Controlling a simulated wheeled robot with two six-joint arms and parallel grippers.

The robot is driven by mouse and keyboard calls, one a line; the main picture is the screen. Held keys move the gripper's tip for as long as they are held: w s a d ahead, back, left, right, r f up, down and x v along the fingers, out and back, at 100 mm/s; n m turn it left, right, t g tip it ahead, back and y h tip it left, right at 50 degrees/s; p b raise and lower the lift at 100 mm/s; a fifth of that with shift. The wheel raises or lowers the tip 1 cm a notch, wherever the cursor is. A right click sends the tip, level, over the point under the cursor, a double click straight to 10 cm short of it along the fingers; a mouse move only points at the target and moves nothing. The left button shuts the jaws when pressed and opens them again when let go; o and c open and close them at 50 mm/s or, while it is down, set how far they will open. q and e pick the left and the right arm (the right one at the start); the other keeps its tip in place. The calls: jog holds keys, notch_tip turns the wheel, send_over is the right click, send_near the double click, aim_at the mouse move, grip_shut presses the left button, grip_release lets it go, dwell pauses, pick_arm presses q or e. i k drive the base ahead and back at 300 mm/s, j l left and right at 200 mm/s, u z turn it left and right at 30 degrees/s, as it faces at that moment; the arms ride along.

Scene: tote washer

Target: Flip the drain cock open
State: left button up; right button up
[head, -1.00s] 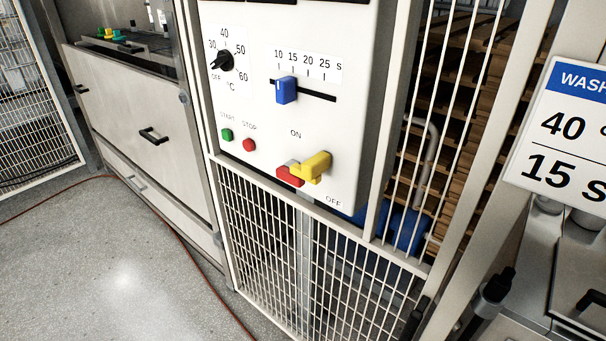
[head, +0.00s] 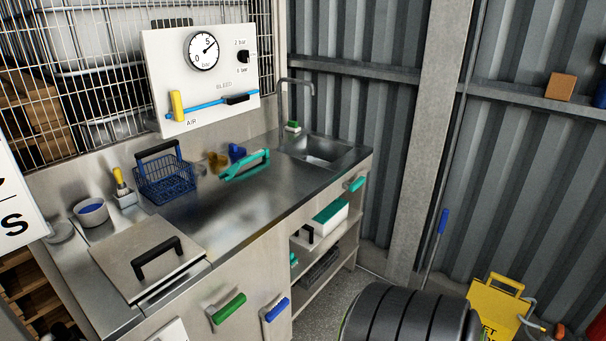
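Nothing in view is labelled as a drain cock, and I cannot tell which fitting it is. A white panel (head: 160,60) at the upper left carries a round gauge (head: 203,50), a black selector knob (head: 243,57) and a blue pipe (head: 208,104). A yellow lever (head: 177,105) stands upright at the pipe's left end, near the word AIR. A black fitting (head: 238,99) lies along the pipe's right end, near the word BLEED. Green (head: 229,308) and blue (head: 277,309) handles are on the cabinet front below the counter. Neither gripper is in view.
The steel counter (head: 225,205) holds a blue wire basket (head: 165,180), a lidded hatch (head: 130,255), a bowl (head: 91,212) and a teal-handled tool (head: 246,167). A sink (head: 320,152) is at its right end. A dark ribbed cylinder (head: 400,318) and yellow sign (head: 495,308) stand lower right.

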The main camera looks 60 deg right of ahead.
aim_at(268, 316)
jog(key=z, duration=1.65)
